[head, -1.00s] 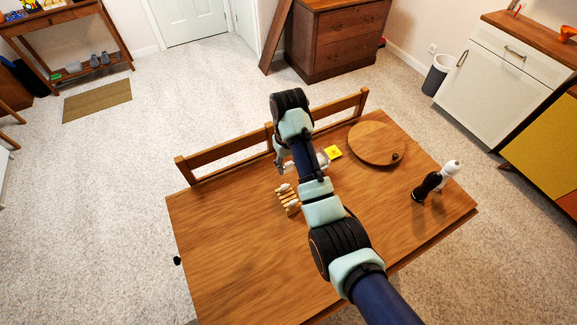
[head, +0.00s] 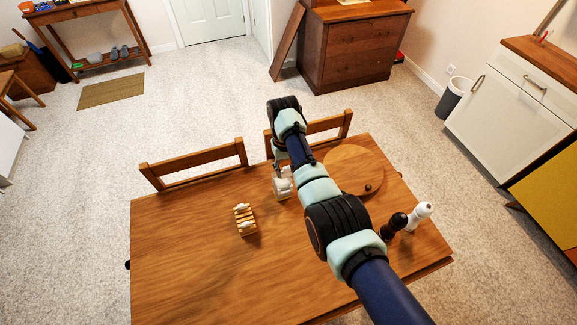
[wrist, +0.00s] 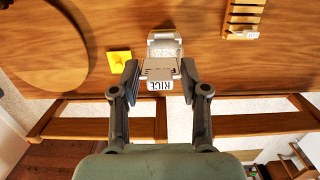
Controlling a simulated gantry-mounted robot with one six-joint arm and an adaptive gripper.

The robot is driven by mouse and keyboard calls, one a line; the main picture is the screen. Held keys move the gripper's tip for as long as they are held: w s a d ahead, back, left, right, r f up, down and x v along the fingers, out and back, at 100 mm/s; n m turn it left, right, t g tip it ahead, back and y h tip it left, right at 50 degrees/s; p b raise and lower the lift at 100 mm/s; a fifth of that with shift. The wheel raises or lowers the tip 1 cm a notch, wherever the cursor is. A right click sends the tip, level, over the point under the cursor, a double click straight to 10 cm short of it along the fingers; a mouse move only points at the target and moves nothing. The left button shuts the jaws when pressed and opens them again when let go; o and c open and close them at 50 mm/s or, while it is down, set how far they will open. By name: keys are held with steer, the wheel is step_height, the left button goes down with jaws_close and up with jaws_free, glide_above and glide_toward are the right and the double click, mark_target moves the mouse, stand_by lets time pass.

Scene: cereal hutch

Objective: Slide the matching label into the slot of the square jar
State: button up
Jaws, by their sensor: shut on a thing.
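The square jar (wrist: 164,40), clear with pale contents and a grey lid or frame, stands on the table near its far edge. It also shows beside my arm in the head view (head: 283,188). My gripper (wrist: 160,78) is at the jar's near side, shut on a white label (wrist: 160,85) reading "RICE", upside down in the wrist view. The label is close against the jar; I cannot tell whether it touches the slot. A wooden slatted rack (head: 245,224) with white labels stands left of the jar; it also shows in the wrist view (wrist: 243,17).
A yellow square (wrist: 119,60) lies beside the jar. A round wooden board (head: 352,165), a dark mill (head: 393,227) and a white mill (head: 419,215) stand to the right. Chair backs (head: 195,165) line the far edge. The left tabletop is clear.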

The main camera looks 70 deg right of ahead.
mark_target(285, 176)
steer(key=shift+w+a+f, duration=0.15)
steer(key=shift+w+a, duration=0.1)
steer(key=shift+f+b, duration=0.25)
steer(key=shift+b, duration=0.15)
steer(key=shift+f+b, duration=2.1)
steer(key=shift+f, duration=0.2)
steer(key=shift+f+b, duration=0.45)
steer(key=shift+f, duration=0.85)
stand_by(0.7)
steer(key=o, duration=1.1)
steer(key=shift+o, duration=0.2)
steer(key=shift+r, duration=0.15)
